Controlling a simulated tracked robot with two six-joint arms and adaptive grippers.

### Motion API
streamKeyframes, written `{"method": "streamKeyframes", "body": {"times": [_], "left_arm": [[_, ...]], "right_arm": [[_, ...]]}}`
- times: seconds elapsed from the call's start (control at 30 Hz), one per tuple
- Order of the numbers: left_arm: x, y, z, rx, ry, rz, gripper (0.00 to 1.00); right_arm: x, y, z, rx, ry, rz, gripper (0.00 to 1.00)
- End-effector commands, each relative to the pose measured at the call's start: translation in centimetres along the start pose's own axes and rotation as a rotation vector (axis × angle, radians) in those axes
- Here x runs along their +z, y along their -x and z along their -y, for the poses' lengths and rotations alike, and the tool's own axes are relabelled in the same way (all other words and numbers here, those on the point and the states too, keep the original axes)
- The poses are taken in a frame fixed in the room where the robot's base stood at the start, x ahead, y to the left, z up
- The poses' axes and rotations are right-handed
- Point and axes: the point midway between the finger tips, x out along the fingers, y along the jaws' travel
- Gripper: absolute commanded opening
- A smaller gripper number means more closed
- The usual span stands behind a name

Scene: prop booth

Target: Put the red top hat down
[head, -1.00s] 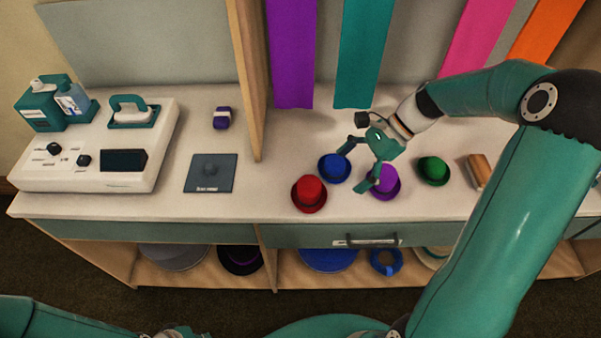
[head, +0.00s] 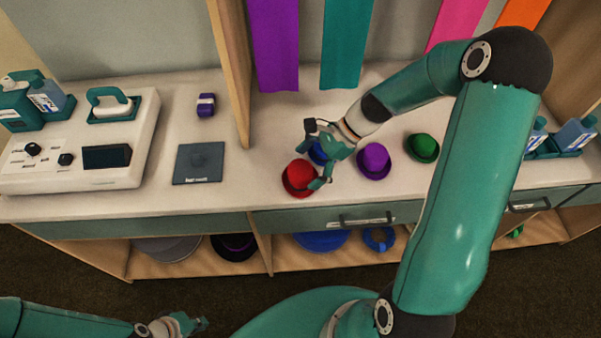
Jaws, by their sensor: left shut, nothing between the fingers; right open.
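The red top hat (head: 295,183) stands brim down on the white counter, at the front, left of the other hats. My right gripper (head: 313,172) is open over it, with one finger at the hat's right side. The other finger is partly hidden, and I cannot tell whether the fingers touch the hat. My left gripper (head: 199,323) is shut and empty, low in front of the counter.
A blue hat (head: 318,152) is mostly hidden behind my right gripper. Purple (head: 374,160) and green (head: 423,147) hats stand to the right. A dark square pad (head: 198,164) lies left of a wooden divider (head: 233,75). Bare counter lies between pad and red hat.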

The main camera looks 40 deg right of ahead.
Motion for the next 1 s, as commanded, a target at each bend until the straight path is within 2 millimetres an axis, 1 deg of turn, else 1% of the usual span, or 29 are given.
{"method": "streamKeyframes", "body": {"times": [0.2,0.3,0.4,0.6,0.63,0.8,0.9,1.0], "left_arm": [[0.0,0.6,-0.2,0.0,0.0,0.0,0.0],[0.0,0.5,-0.2,0.0,0.0,0.0,0.0],[0.0,0.5,-0.2,0.0,0.0,0.0,0.0],[0.0,0.5,-0.2,0.0,0.0,0.0,0.0],[0.0,0.5,-0.2,0.0,0.0,0.0,0.0],[0.0,0.5,-0.2,0.0,0.0,0.0,0.0],[0.0,0.5,-0.2,0.0,0.0,0.0,0.0],[0.0,0.5,-0.2,0.0,0.0,0.0,0.0]], "right_arm": [[0.5,-2.9,0.1,0.007,-0.001,0.002,1.0],[0.4,-4.2,0.1,0.005,-0.001,0.002,1.0],[0.4,-4.8,0.1,0.003,-0.001,0.001,1.0],[0.4,-4.8,0.2,0.001,-0.001,0.001,1.0],[0.4,-4.8,0.2,0.001,-0.001,0.001,0.98],[0.4,-4.8,0.2,0.001,-0.001,0.001,0.7],[0.3,-4.8,0.1,0.003,-0.001,0.001,0.55],[0.3,-4.9,0.1,0.005,-0.002,0.001,0.53]]}}
